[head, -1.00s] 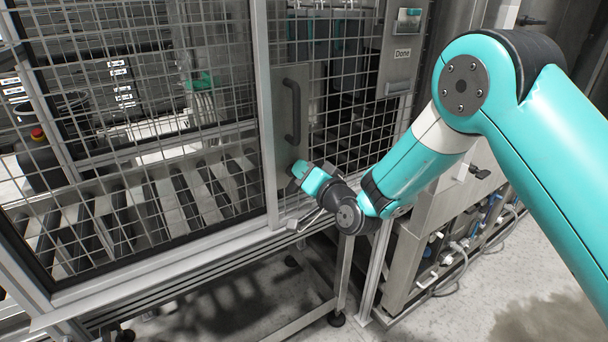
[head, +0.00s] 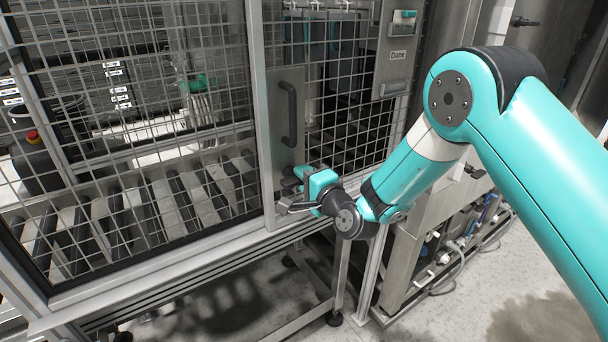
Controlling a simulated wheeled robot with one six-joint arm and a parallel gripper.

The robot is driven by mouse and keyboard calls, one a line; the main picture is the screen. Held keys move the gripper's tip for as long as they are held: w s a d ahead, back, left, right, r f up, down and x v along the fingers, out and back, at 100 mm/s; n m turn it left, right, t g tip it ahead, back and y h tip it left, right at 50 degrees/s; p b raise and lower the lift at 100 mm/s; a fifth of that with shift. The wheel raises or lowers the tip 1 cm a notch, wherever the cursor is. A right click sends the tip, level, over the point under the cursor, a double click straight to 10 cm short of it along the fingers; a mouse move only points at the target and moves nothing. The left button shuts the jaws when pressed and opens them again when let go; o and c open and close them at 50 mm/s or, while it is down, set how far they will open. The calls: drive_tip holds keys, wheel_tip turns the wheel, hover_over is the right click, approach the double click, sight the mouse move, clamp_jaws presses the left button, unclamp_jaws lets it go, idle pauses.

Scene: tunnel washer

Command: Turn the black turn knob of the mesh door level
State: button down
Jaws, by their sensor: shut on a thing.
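The mesh door (head: 160,130) stands upright at the left and centre, with a grey metal plate (head: 285,110) on its right frame. A black bow handle (head: 289,112) is on that plate. My gripper (head: 289,190) is at the lower end of the plate, below the handle. It is shut on the black turn knob, which is mostly hidden by the fingers and the teal gripper body. The knob's angle cannot be made out.
Rollers (head: 140,205) lie behind the mesh. A steel panel labelled "Done" (head: 398,55) is at the upper right. A metal cabinet (head: 425,215) with hoses below stands right of the door. The floor (head: 500,300) at lower right is clear.

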drive_tip(key=shift+m, duration=0.3)
drive_tip(key=c, duration=1.2)
unclamp_jaws()
drive_tip(key=shift+o, duration=0.2)
drive_tip(key=shift+f, duration=0.1)
drive_tip(key=shift+s+d+f+b, duration=0.2)
drive_tip(key=shift+s+d+b, duration=0.15)
drive_tip(key=shift+b, duration=0.2)
drive_tip(key=b+v, duration=1.5)
drive_tip(key=v, duration=0.1)
drive_tip(key=shift+r, duration=0.25)
drive_tip(key=shift+s+d, duration=0.1)
drive_tip(key=shift+s, duration=0.05)
